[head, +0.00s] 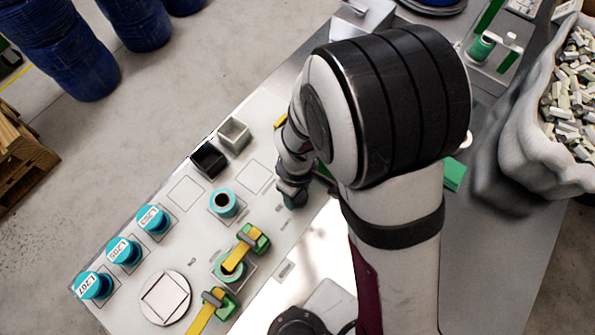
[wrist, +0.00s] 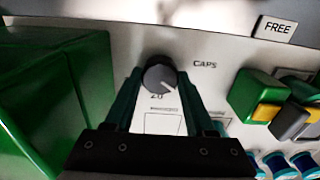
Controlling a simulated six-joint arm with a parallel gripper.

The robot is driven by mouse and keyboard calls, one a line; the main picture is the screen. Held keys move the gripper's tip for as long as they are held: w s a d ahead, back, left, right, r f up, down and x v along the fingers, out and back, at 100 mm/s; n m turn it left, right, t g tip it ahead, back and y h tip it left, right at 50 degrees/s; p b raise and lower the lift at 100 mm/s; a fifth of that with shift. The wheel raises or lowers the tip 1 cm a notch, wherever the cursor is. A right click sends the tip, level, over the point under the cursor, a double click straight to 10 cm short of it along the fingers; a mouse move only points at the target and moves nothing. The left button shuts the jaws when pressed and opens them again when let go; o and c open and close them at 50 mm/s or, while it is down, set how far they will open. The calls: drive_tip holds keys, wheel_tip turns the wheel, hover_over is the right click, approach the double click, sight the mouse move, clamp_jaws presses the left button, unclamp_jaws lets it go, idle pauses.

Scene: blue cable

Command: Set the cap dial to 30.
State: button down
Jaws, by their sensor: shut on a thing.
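The cap dial (wrist: 160,72) is a grey round knob on a pale panel in the wrist view, next to the printed word CAPS. A light pointer mark on it points to the lower right. The number 20, partly hidden, shows just below it. My gripper (wrist: 160,78) has its two dark green fingers closed on the dial's sides. In the head view my gripper (head: 293,196) is low at the panel beside my arm, and the dial is hidden there.
In the wrist view, a green block (wrist: 50,90) stands close on the left. Green and yellow blocks (wrist: 260,97) and a FREE label (wrist: 275,29) are on the right.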

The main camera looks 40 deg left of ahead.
drive_tip(key=shift+n, duration=0.5)
drive_tip(key=shift+c, duration=1.2)
unclamp_jaws()
wheel_tip(320, 180, up, 16)
drive_tip(key=shift+d+f, duration=0.1)
